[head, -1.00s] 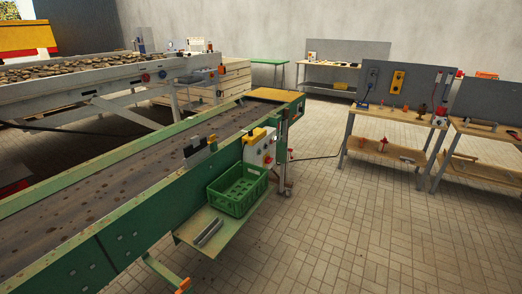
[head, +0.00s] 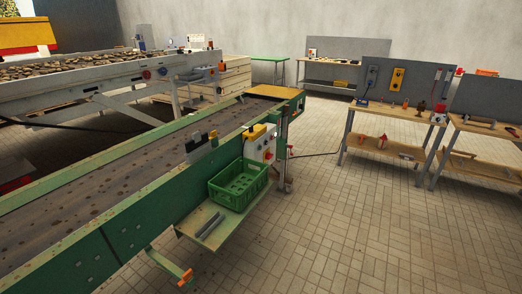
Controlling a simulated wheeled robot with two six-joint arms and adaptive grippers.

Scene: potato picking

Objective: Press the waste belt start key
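A green-framed conveyor with a dark, dirt-specked belt (head: 135,170) runs from the lower left to the middle of the head view. A light grey control box (head: 256,150) is mounted on its side near the far end. The box has a red button (head: 267,156) and a yellow part (head: 254,133) at its top. Its other keys are too small to tell apart, so I cannot say which one is the waste belt start key. Neither of my grippers is in view.
A green crate (head: 238,184) stands on a shelf (head: 198,231) below the control box. A potato-laden conveyor (head: 75,88) stands behind at left. Workbenches (head: 400,113) with tools stand at right. The tiled floor (head: 350,230) between is clear.

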